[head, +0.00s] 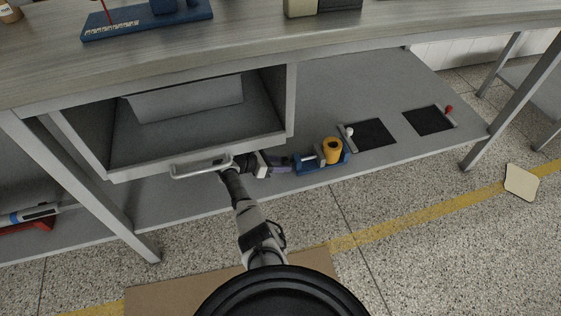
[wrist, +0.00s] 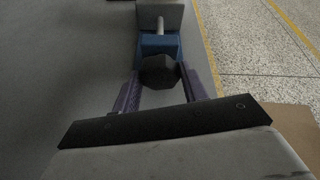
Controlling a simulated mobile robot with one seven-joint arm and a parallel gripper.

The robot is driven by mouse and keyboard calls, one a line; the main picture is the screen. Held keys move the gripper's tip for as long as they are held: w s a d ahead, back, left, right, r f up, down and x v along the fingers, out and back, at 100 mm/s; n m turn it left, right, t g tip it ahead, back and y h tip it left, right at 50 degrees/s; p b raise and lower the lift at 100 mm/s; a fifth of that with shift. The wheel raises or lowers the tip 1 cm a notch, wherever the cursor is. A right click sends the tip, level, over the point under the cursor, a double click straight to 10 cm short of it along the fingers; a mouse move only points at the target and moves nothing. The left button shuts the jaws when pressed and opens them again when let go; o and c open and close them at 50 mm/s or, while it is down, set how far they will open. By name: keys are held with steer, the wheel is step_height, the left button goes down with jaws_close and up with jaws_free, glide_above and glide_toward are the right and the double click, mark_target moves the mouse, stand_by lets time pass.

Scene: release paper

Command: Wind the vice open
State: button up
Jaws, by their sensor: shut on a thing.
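The vice has a blue body (head: 312,166) and stands on the grey lower shelf, to the right of my gripper. A yellow-orange ring-shaped piece (head: 333,148) sits at its grey jaws. In the wrist view the blue body (wrist: 159,45) shows ahead, with a metal screw and a grey jaw (wrist: 158,16) beyond. My gripper (head: 287,163) is at the vice's left end. In the wrist view its purple fingers (wrist: 159,74) are on either side of a dark faceted knob (wrist: 160,70) and shut on it. How far the jaws are apart is hard to tell.
A drawer with a metal handle (head: 202,169) hangs open above my wrist, to the left. Two black panels (head: 371,134) with small knobs, one white and one red, lie right of the vice. The shelf's front edge runs close below; the floor in front is mostly clear.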

steer(key=n+g, duration=0.1)
steer(key=n+b, duration=0.1)
steer(key=shift+w+a+f+n+g+h, duration=0.1)
steer(key=shift+w+f+n+g+h, duration=0.1)
steer(key=shift+n+g+h, duration=0.15)
steer(key=n+g+b, duration=0.1)
steer(key=b, duration=0.1)
steer(key=shift+w+n+h+b, duration=0.1)
steer(key=shift+n+h+b, duration=0.25)
steer(key=shift+b, duration=0.05)
steer(key=shift+n+g+b, duration=0.35)
steer(key=shift+n+b, duration=0.05)
steer(key=shift+b, duration=0.15)
steer(key=o, duration=1)
steer(key=shift+r, duration=0.1)
steer(key=shift+c, duration=0.2)
